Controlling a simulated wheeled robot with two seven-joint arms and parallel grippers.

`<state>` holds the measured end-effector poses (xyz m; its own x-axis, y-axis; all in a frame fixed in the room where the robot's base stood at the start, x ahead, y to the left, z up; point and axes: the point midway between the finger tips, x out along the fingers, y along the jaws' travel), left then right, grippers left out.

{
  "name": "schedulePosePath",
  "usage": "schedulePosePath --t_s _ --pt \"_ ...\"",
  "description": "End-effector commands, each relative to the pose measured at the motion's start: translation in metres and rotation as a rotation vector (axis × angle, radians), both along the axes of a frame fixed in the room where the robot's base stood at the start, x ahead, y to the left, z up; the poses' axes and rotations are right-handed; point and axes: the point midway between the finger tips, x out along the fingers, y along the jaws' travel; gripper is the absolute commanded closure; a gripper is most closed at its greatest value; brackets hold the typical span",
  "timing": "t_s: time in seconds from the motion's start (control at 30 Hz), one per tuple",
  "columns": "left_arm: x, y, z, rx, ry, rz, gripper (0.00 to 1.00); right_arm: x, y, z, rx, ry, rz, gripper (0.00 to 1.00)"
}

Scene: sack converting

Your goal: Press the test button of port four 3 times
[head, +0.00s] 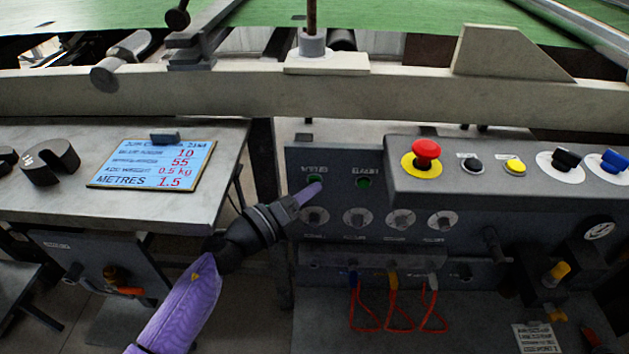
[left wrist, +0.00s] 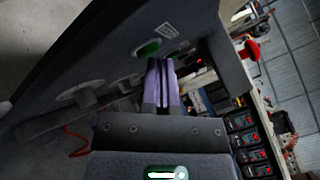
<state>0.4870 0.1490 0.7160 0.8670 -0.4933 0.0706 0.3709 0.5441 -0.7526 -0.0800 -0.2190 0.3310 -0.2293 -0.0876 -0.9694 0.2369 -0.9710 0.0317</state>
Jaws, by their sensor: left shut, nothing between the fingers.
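A grey control panel (head: 335,160) carries two green buttons, a left one (head: 314,179) and a right one (head: 364,182), with small labels above them that I cannot read surely. Below them is a row of several round knobs (head: 357,218). No label that I can read marks port four or its test button. My left gripper (head: 314,188) is shut and empty, its purple fingertips at the lower edge of the left green button. In the left wrist view the shut fingers (left wrist: 160,65) point at the panel just beside a green button (left wrist: 148,50); whether they touch it I cannot tell. My right gripper is out of view.
A red mushroom button (head: 426,150) on a yellow base, black and yellow buttons and selector knobs sit on the raised box at right. Red cables (head: 400,315) hang from plugs below the knobs. A sign board (head: 152,165) lies on the left table. A beam (head: 230,95) runs across behind.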

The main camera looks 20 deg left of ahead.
Motion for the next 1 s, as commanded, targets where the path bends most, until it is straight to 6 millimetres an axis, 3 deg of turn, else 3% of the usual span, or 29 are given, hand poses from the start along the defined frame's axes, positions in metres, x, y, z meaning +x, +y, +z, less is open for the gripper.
schedulePosePath --t_s 0.67,1.0 --pt "0.004 0.001 0.0 0.0 -0.001 0.001 1.0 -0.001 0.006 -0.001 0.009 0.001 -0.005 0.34" --pt "-0.011 -0.003 0.001 -0.001 0.0 -0.001 1.0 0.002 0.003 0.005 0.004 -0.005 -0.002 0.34"
